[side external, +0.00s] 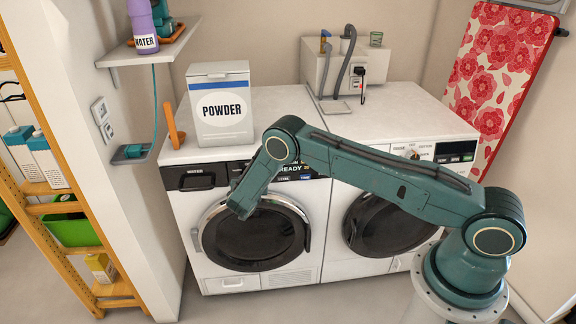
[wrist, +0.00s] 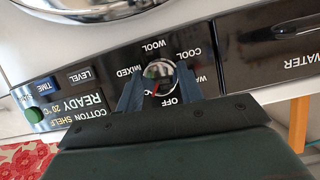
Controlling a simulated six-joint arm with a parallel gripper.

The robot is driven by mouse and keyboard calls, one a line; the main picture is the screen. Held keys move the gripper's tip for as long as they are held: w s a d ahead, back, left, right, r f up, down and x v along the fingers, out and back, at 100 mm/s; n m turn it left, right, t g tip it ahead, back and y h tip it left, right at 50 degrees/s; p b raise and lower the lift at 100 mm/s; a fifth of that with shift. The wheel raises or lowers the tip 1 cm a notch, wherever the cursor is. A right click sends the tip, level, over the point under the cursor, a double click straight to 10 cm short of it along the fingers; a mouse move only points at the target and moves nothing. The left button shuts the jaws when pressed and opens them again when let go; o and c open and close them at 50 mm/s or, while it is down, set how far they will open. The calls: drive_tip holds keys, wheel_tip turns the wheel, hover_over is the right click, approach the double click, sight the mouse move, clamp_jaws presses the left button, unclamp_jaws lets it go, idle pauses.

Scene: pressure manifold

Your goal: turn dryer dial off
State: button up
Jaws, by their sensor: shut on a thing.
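The round dial (wrist: 160,69) is on the dark front panel of the left machine. Labels around it in the wrist view read WOOL, COOL, MIXED and OFF, with one partly covered. A small red mark shows at its lower edge, on the side of the OFF label; its exact setting is hard to tell. My gripper (wrist: 159,83) has one blue finger on each side of the dial and is shut on it. In the side view my arm hides the dial and the gripper's fingers.
A READY display (wrist: 80,105) and a green button (wrist: 34,115) are beside the dial. A POWDER box (side external: 222,118) and an orange upright piece (side external: 174,128) stand on the left machine. The right machine has its own dial (side external: 413,154). A floral ironing board (side external: 498,62) leans at right.

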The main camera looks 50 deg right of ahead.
drive_tip(key=n+g+h, duration=0.1)
drive_tip(key=n, duration=0.2)
drive_tip(key=shift+a+h, duration=0.1)
drive_tip(key=shift+h, duration=0.3)
drive_tip(key=shift+w+n+g+h, duration=0.1)
drive_tip(key=shift+n+g+h, duration=0.45)
drive_tip(key=shift+n, duration=0.45)
drive_tip(key=o, duration=1)
drive_tip(key=v, duration=1.3)
drive_tip(key=shift+s+a, duration=0.2)
drive_tip(key=shift+a, duration=0.1)
